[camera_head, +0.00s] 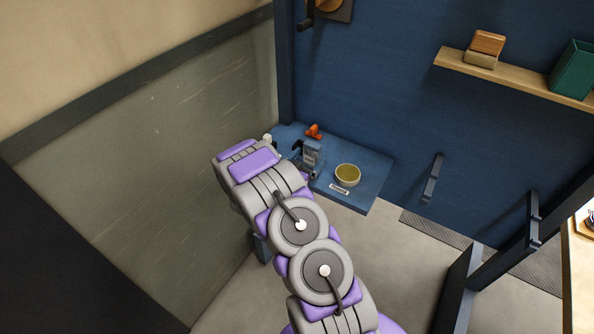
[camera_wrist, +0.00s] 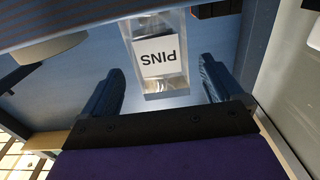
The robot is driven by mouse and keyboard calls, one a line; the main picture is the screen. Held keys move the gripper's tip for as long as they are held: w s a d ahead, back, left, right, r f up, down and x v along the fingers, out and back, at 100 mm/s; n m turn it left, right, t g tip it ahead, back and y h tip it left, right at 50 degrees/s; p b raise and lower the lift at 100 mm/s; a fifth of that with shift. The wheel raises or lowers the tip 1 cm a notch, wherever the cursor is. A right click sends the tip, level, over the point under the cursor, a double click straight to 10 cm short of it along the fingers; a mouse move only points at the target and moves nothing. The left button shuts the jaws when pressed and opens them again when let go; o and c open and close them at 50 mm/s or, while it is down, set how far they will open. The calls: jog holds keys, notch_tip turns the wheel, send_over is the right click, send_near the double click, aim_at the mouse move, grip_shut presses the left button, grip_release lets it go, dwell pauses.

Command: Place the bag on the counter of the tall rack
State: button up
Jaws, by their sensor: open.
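The bag is a small clear packet (camera_wrist: 152,80) with a white label reading PINS, upside down in the wrist view. In the head view the bag (camera_head: 312,152) appears on the blue counter (camera_head: 376,178) of the tall blue rack (camera_head: 380,80), near the left wall. My gripper (camera_head: 304,161) is at the bag. In the wrist view my gripper (camera_wrist: 160,68) is open, with one finger to each side of the bag and a visible gap on both sides. The bag's base is partly hidden in the head view.
A yellowish bowl (camera_head: 347,174) sits on the counter right of the bag, and an orange object (camera_head: 313,131) is behind it. A wooden shelf (camera_head: 520,76) holds a brown item and a green box (camera_head: 574,70). Dark brackets (camera_head: 432,180) jut out at right.

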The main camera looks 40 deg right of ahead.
jog(key=p+v, duration=0.1)
jog(key=v, duration=0.7)
